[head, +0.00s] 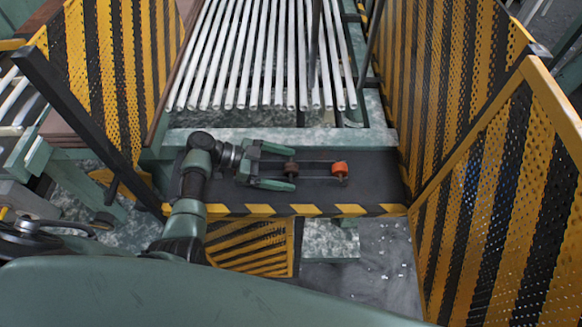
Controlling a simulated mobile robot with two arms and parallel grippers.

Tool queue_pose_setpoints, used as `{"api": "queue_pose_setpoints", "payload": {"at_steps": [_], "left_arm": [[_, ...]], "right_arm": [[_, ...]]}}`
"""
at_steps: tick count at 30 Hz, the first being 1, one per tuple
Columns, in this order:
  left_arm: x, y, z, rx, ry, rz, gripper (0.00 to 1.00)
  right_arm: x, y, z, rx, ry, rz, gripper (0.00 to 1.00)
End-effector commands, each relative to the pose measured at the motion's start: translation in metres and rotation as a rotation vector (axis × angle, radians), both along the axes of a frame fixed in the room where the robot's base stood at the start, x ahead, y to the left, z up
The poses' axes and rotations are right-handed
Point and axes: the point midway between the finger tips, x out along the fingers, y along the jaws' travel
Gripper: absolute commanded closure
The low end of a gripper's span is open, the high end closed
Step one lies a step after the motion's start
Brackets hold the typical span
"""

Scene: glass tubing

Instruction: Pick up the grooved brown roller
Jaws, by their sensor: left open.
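The brown roller (291,168) sits above the dark shelf (375,187) in the head view, on thin dark rods that run left to right. Its grooves are too small to make out. My left gripper (292,169) reaches in from the left with its fingers spread, one on the far side and one on the near side of the brown roller. The roller is between the fingertips, with a visible gap to each. An orange roller (340,169) sits farther right at the end of the rods, outside the fingers. My right gripper is not in view.
Several white glass tubes (265,55) lie in a row behind the shelf. Perforated yellow-and-black guards stand at left (115,70) and right (500,210). A striped edge (300,210) runs along the shelf's front. The shelf right of the orange roller is clear.

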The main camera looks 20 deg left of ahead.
Motion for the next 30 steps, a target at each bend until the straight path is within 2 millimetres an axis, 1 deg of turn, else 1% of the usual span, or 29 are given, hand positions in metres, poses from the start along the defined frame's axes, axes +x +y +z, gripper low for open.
{"api": "queue_pose_setpoints", "payload": {"at_steps": [1, 2, 3, 5, 6, 8, 9, 16, 20, 23, 26, 30], "left_arm": [[0.000, 0.000, 0.000, 0.000, 0.000, 0.000, 0.07], [0.000, 0.000, 0.000, 0.000, 0.000, 0.000, 0.12], [0.000, 0.000, 0.000, 0.000, 0.000, 0.000, 0.23], [0.000, 0.000, 0.000, 0.000, 0.000, 0.000, 0.40], [0.000, 0.000, 0.000, 0.000, 0.000, 0.000, 0.51], [0.000, 0.001, 0.000, 0.000, 0.000, 0.000, 0.68], [0.000, 0.000, 0.000, 0.000, 0.000, 0.001, 0.69], [0.000, 0.001, 0.001, 0.000, 0.000, 0.001, 0.70], [0.001, 0.001, 0.006, 0.000, -0.002, 0.001, 0.70], [0.001, 0.001, 0.014, 0.001, -0.004, 0.002, 0.70], [0.000, 0.001, 0.026, 0.002, -0.005, -0.001, 0.70], [0.000, 0.001, 0.054, 0.003, -0.007, -0.001, 0.70]], "right_arm": [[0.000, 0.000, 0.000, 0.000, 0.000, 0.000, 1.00], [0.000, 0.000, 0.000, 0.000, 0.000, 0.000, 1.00], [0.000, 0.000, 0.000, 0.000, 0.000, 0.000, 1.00], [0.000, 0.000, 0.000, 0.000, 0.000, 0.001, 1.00], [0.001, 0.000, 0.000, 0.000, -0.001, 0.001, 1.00], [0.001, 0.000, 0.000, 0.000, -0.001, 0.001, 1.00], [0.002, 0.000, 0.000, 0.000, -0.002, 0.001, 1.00], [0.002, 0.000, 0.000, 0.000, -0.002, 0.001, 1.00], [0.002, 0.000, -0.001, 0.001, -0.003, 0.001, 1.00], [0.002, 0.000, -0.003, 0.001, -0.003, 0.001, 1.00], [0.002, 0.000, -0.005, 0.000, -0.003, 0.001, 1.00], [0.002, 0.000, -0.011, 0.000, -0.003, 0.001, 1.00]]}}
